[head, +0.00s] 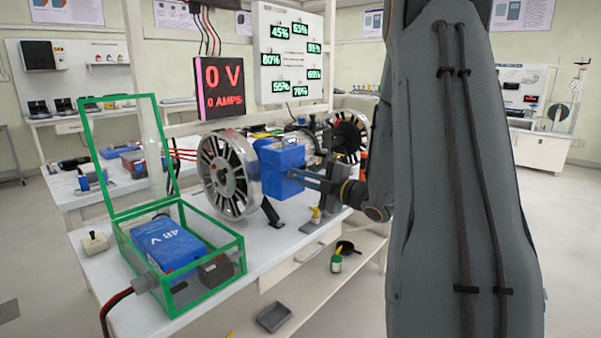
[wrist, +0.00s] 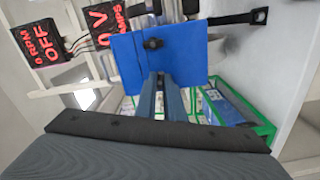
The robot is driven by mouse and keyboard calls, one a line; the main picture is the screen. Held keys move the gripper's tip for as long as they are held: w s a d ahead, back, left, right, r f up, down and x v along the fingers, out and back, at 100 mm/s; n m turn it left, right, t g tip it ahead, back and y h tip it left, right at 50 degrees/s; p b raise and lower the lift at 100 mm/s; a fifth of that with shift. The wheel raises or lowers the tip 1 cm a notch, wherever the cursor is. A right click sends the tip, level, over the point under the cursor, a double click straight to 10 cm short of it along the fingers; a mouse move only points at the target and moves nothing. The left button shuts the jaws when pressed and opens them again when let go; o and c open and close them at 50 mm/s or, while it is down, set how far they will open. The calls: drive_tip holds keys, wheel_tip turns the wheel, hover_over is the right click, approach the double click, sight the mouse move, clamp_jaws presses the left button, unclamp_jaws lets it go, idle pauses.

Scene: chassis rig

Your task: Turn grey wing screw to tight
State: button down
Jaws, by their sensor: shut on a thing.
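My gripper (head: 294,174) reaches in from the right in the head view, its fingertips at the side of a blue block (head: 280,160). In the wrist view my gripper (wrist: 160,80) has its two fingers close together against the face of the blue block (wrist: 185,50). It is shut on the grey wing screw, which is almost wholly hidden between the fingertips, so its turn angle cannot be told. A dark knob (wrist: 152,44) sits on the same face, just beyond the fingertips.
A spoked metal wheel (head: 229,174) stands left of the block. A green-framed open case (head: 206,246) with a blue 48 V battery (head: 165,246) is at the bench's front left. A display (head: 222,86) reads 0 V, 0 AMPS. A grey tray (head: 274,317) lies below.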

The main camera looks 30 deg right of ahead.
drive_tip(key=m+p, duration=0.4)
drive_tip(key=m, duration=0.3)
drive_tip(key=shift+p, duration=0.35)
drive_tip(key=m+p, duration=0.2)
drive_tip(key=m, duration=0.1)
drive_tip(key=shift+a+m, duration=0.1)
drive_tip(key=shift+m, duration=0.3)
drive_tip(key=shift+f+m+p, duration=0.15)
drive_tip(key=shift+m+p, duration=1)
drive_tip(key=shift+m, duration=0.55)
drive_tip(key=c, duration=1.9)
unclamp_jaws()
drive_tip(key=shift+o, duration=0.2)
drive_tip(key=b+v, duration=0.1)
drive_tip(key=v, duration=0.7)
